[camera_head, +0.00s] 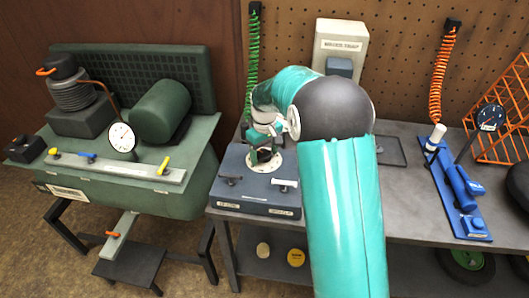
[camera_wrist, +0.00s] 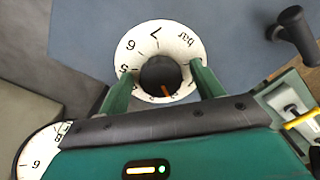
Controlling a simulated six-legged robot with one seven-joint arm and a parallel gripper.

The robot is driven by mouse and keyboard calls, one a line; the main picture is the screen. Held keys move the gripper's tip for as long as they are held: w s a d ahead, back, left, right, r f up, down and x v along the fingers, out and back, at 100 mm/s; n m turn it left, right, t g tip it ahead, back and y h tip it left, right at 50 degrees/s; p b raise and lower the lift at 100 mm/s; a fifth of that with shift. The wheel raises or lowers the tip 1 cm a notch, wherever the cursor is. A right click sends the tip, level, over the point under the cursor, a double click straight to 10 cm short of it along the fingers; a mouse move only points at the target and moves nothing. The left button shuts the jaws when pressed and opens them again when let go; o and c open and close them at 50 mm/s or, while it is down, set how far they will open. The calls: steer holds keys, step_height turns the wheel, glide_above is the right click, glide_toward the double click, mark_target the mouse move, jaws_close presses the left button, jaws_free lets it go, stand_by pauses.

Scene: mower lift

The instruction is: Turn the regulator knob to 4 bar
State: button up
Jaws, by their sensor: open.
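The regulator knob (camera_wrist: 158,76) is dark and round with an orange mark, inside a white dial ring (camera_wrist: 157,36) printed with 5, 6, 7 and "bar". The mark points toward the bottom of the wrist picture, slightly right; the number there is not legible. My gripper (camera_wrist: 163,88) is open, with one green finger on each side of the knob. I cannot tell whether the fingers touch it. In the head view, my gripper (camera_head: 264,139) is above the dial ring (camera_head: 264,166) on the blue-grey box (camera_head: 232,190). My arm hides part of the box.
A green compressor (camera_head: 160,110) with a white gauge (camera_head: 122,137) stands left of the bench. A dark T-handle (camera_wrist: 295,33) rises from the box near the knob. A blue tool (camera_head: 460,190) with a dark gauge (camera_head: 490,117) and an orange rack (camera_head: 505,115) are right on the bench.

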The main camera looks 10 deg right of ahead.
steer(key=shift+c, duration=0.5)
steer(key=c, duration=0.9)
steer(key=shift+o, duration=0.2)
steer(key=shift+m, duration=0.5)
steer(key=m, duration=0.2)
steer(key=shift+a+m, duration=0.1)
steer(key=shift+m, duration=0.3)
steer(key=m, duration=0.4)
steer(key=shift+m, duration=0.3)
steer(key=m, duration=0.3)
steer(key=shift+w+a, duration=0.1)
steer(key=shift+m, duration=2.1)
